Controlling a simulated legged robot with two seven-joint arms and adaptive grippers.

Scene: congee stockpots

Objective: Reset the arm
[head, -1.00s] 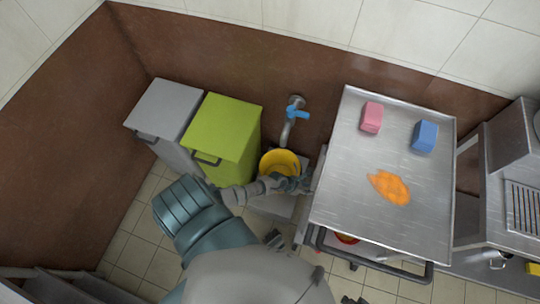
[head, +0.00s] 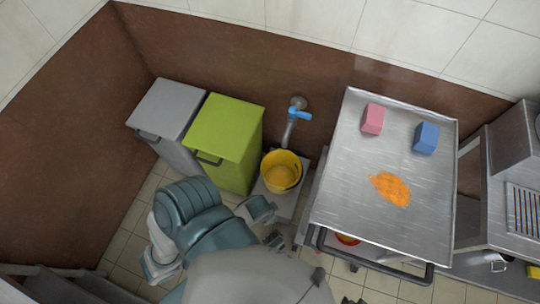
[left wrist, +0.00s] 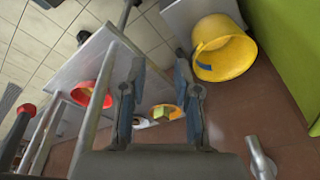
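My left arm is folded back near my body in the head view. Its gripper (head: 272,236) is small and partly hidden there, on the floor side of the yellow bucket (head: 281,172) and apart from it. In the left wrist view the two fingers (left wrist: 158,85) of the left gripper stand apart with nothing held between them. The yellow bucket (left wrist: 225,50) shows there at the upper right, beyond the fingers. My right gripper cannot be made out in either view.
A steel cart (head: 330,205) at the right carries a pink block (head: 373,119), a blue block (head: 426,138) and an orange patch (head: 390,189). A green bin (head: 225,130) and grey bin (head: 168,110) stand left of the bucket. A blue-handled tap (head: 298,113) is above it.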

